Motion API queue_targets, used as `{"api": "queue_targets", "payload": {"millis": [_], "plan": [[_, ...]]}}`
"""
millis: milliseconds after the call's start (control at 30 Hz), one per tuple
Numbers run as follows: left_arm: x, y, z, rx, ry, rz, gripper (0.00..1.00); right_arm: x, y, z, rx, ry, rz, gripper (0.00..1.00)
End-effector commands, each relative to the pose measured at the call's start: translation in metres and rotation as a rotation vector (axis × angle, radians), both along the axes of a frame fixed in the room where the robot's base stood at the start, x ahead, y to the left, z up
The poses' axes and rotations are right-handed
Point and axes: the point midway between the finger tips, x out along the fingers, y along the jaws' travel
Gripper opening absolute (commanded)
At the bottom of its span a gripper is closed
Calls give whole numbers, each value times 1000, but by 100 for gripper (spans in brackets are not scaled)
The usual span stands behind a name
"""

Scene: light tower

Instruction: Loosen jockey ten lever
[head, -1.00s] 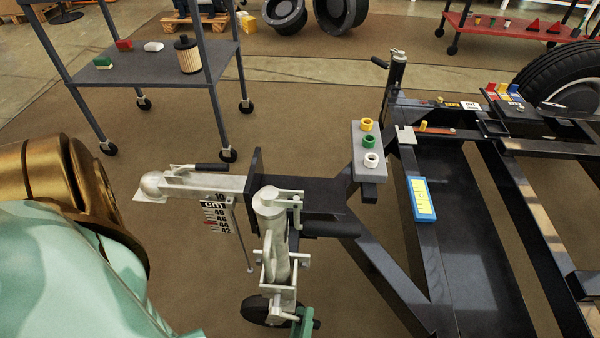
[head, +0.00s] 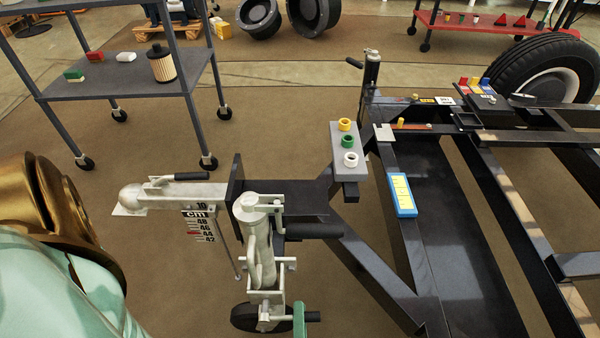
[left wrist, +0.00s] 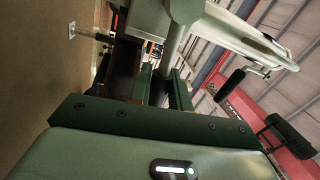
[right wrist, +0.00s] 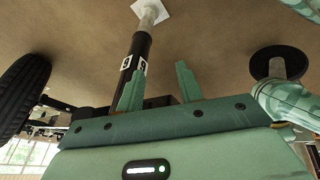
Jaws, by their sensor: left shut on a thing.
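The jockey wheel unit (head: 252,212) is a pale metal tube standing upright at the trailer's front, with a small black wheel (head: 243,318) below. A black cylindrical handle (head: 315,230) sticks out to the right from its upper part. My left gripper (head: 299,312) is at the bottom edge, beside the unit's lower part, next to a short dark bar. In the left wrist view its fingers (left wrist: 165,90) are shut on a thin bar that appears to be the jockey lever; the grip is mostly hidden. My right gripper (right wrist: 158,88) is open and empty, under the trailer, near a black post (right wrist: 137,70).
The coupling (head: 150,196) with a black handle and a height scale (head: 200,224) lie left of the jockey unit. The black trailer frame (head: 385,285) fills the right. A grey trolley (head: 125,75) stands behind. Floor between trolley and coupling is clear.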

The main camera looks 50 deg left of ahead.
Motion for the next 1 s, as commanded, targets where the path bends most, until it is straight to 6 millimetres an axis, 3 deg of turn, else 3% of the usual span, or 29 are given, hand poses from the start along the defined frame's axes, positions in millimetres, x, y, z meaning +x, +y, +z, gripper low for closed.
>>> {"api": "queue_targets", "payload": {"millis": [633,667,733,1000], "plan": [[-2,0,3,-38,-40,-1,0,-2,0,0,0,4,0,36],[-2,0,3,-38,-40,0,22,-2,0,0,0,4,0,36],[-2,0,3,-37,-39,0,39,-3,0,0,0,6,0,36],[-1,0,3,-35,-39,1,39,-4,0,-1,1,9,0,36]]}}
